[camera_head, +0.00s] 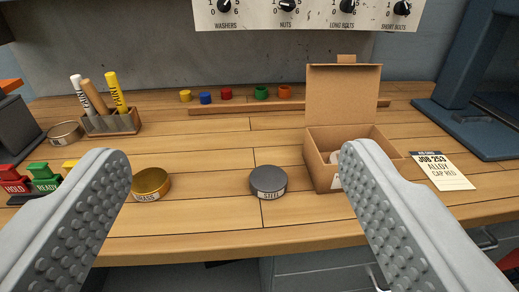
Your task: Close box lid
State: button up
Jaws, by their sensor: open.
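A small brown cardboard box (317,164) stands on the wooden bench right of centre. Its lid (343,97) stands upright at the back of the box, fully open, with a small tab at its top edge. Something pale lies inside the box, mostly hidden behind my right finger. My gripper (230,175) is open and empty, with its two grey studded fingers wide apart in front of the bench. The right finger overlaps the box's front right part in the picture; I cannot tell any contact.
A dark grey round tin (268,181) and a brass tin (150,184) stand left of the box. A job card (441,171) lies to its right. Several coloured caps line the back. A marker holder (111,123) stands at back left.

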aim_at(345, 92)
jog(key=i+l+z, duration=0.1)
jog(key=i+z, duration=0.3)
jog(key=j+z, duration=0.25)
jog(key=j, duration=0.15)
jog(key=k+j+z, duration=0.1)
jog(key=j+z, duration=0.15)
jog(key=j, duration=0.15)
